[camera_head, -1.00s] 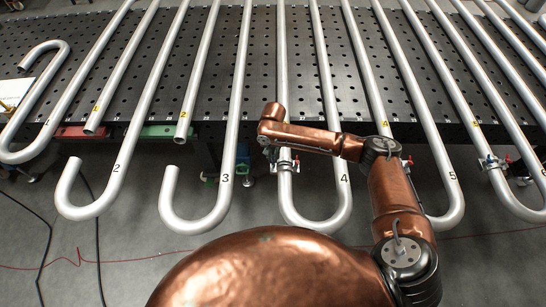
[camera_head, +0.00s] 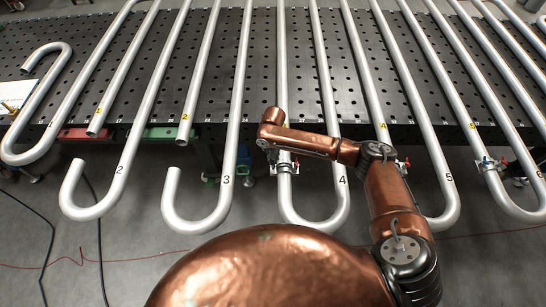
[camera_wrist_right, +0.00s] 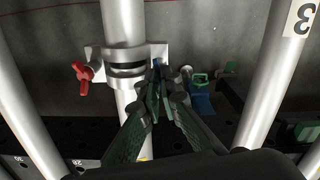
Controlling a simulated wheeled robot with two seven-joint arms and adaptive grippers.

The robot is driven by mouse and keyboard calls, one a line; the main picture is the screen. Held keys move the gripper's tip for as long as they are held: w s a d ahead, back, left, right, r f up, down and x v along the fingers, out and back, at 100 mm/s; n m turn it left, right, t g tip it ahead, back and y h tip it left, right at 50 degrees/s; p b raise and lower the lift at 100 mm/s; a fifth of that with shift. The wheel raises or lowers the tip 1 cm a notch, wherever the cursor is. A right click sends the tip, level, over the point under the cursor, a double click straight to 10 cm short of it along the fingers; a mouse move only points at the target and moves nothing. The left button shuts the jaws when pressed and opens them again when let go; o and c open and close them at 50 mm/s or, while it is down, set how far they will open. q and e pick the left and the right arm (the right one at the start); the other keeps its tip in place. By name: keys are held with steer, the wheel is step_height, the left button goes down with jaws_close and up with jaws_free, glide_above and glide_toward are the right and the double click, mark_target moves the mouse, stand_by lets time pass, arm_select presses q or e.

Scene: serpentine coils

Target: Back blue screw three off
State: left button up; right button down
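A silver clamp (camera_wrist_right: 128,58) rings a steel pipe in the right wrist view, with a red wing screw (camera_wrist_right: 82,72) on its left. A small bit of the blue screw (camera_wrist_right: 157,65) shows on the clamp's right side, mostly hidden by my fingertips. My right gripper (camera_wrist_right: 160,82) has its fingers closed together around that blue bit. In the head view, my right gripper (camera_head: 272,154) is by the clamp (camera_head: 285,168) on the pipe bend marked 4, largely hidden under the copper wrist. My left gripper is not in view.
Long bent pipes lie across a perforated black table (camera_head: 225,100). Another clamp (camera_head: 490,164) with blue and red screws is on a pipe at the right. A blue-and-green object (camera_wrist_right: 202,92) sits right of my fingers. Pipes flank the gripper closely.

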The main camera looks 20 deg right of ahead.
steer(key=n+p, duration=0.2)
steer(key=shift+r+n, duration=0.15)
steer(key=shift+n, duration=0.25)
steer(key=n+p, duration=0.2)
steer(key=n, duration=0.1)
steer(key=shift+n, duration=0.3)
steer(key=n+p, duration=0.1)
steer(key=n, duration=0.2)
steer(key=shift+s+n, duration=0.1)
steer(key=shift+n, duration=0.2)
steer(key=n, duration=0.2)
steer(key=n+p, duration=0.1)
steer(key=shift+f+n, duration=0.2)
steer(key=shift+n, duration=0.2)
steer(key=n, duration=0.4)
steer(key=shift+s, duration=0.1)
steer(key=n, duration=0.4)
steer(key=shift+f, duration=0.1)
steer(key=n+b, duration=0.1)
steer(key=n, duration=0.3)
steer(key=shift+f+n, duration=0.1)
steer(key=shift+n, duration=0.2)
steer(key=n+b, duration=0.1)
steer(key=n, duration=0.3)
steer(key=shift+s+n, duration=0.1)
steer(key=shift+n, duration=0.2)
